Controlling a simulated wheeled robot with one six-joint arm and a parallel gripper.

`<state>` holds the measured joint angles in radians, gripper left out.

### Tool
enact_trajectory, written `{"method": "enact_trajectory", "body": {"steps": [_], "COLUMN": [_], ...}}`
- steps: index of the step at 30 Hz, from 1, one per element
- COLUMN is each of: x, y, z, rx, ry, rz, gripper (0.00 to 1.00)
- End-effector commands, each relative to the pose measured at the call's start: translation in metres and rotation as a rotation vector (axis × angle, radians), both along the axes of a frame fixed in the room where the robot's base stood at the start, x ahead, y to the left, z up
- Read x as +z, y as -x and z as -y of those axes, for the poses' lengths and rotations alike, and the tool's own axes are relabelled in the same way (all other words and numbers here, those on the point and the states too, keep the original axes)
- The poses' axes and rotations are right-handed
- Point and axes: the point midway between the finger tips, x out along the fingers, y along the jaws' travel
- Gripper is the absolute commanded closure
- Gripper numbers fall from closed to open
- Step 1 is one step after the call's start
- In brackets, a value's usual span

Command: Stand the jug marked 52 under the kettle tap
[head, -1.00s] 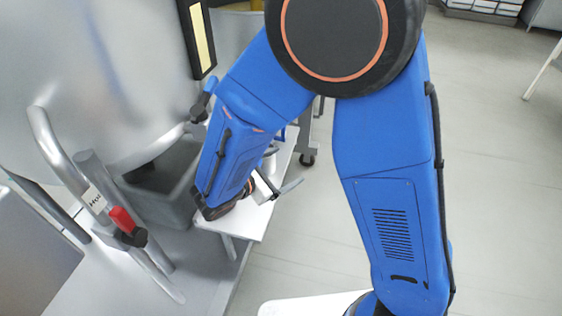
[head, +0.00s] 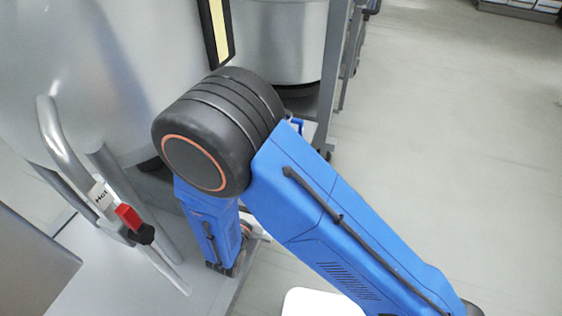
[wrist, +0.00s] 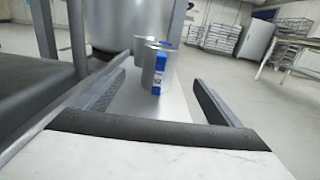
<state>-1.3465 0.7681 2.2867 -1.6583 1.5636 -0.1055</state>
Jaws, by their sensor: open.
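In the wrist view a metal jug with a blue handle (wrist: 158,72) stands upright on a narrow pale shelf. A second metal jug (wrist: 141,50) with some blue shows just behind it. Marks on the nearer jug are too small to read, so I cannot tell which is 52. My gripper (wrist: 158,88) is open and empty, its fingers either side of the view with the nearer jug ahead between them, apart from it. In the head view my arm hides the gripper and jugs. The big steel kettle (head: 60,60) is at left; its tap is hidden behind my arm.
A bent pipe with a Hot label and red lever (head: 128,216) stands at the left. Another steel vessel (head: 285,40) stands behind my arm. Grey frame posts (wrist: 76,35) rise left of the shelf. The floor at right (head: 450,130) is clear.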

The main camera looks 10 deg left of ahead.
Motion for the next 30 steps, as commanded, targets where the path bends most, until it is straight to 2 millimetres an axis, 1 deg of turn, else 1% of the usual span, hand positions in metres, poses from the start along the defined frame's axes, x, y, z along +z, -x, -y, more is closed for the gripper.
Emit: {"method": "enact_trajectory", "body": {"steps": [1, 3, 12, 18, 21, 27, 30], "x": [0.0, 0.0, 0.001, 0.0, 0.001, 0.001, 0.002], "y": [-0.009, -0.021, -0.069, -0.096, -0.104, -0.111, -0.119], "z": [0.002, 0.004, 0.011, 0.015, 0.016, 0.016, 0.018], "rx": [-0.004, -0.005, -0.006, -0.005, -0.004, -0.003, -0.005], "ry": [0.0, -0.001, -0.002, -0.001, -0.001, -0.001, -0.002], "rz": [0.0, 0.0, 0.0, -0.001, -0.001, -0.001, 0.0], "gripper": [0.12, 0.12, 0.12, 0.12, 0.12, 0.12, 0.12]}}
